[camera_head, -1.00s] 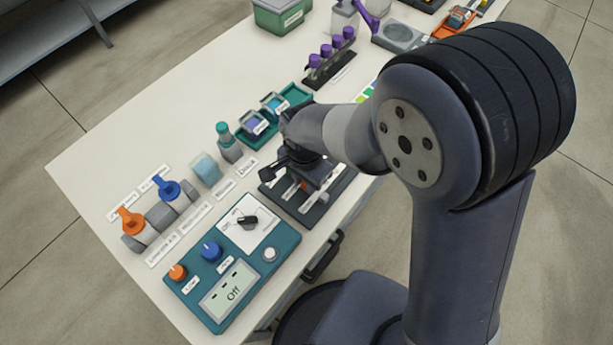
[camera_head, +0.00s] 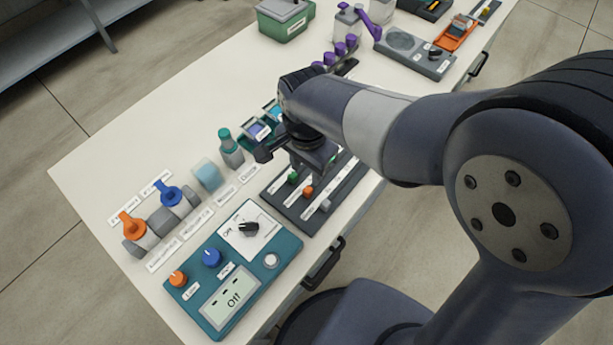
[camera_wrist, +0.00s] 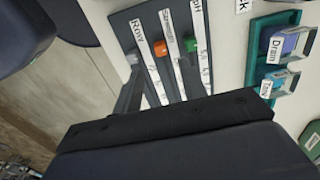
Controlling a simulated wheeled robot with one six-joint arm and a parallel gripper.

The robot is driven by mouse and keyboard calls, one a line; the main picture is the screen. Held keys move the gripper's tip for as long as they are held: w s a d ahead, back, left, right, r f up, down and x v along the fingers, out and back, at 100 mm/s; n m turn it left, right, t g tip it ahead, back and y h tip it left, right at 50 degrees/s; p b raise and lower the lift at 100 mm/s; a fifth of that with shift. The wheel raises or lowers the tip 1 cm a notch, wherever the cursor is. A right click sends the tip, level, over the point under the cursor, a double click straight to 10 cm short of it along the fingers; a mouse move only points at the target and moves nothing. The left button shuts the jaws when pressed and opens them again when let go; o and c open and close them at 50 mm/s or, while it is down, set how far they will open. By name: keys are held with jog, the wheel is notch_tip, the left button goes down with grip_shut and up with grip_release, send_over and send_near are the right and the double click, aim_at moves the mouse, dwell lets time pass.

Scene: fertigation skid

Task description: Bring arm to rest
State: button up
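My arm reaches in from the right in the head view. My gripper (camera_head: 308,165) points down above the dark rack (camera_head: 270,210), and I see nothing held in it. The rack carries labelled white strips with a green, an orange and a grey piece. In the wrist view my dark gripper body covers the lower part, and the rack (camera_wrist: 124,28) shows beyond it with its green piece (camera_wrist: 193,48) and orange piece (camera_wrist: 161,47).
A teal control panel (camera_head: 283,270) at the front has a display reading "Off". Orange (camera_head: 131,226) and blue (camera_head: 170,195) valve handles stand at left. Floor is open right of the table.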

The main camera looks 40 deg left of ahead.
aim_at(307, 190)
jog(key=shift+r, duration=1)
jog(key=shift+f, duration=0.1)
notch_tip(307, 190, down, 11)
jog(key=shift+r, duration=0.1)
jog(key=shift+w+d, duration=0.15)
jog(key=shift+w, duration=1.25)
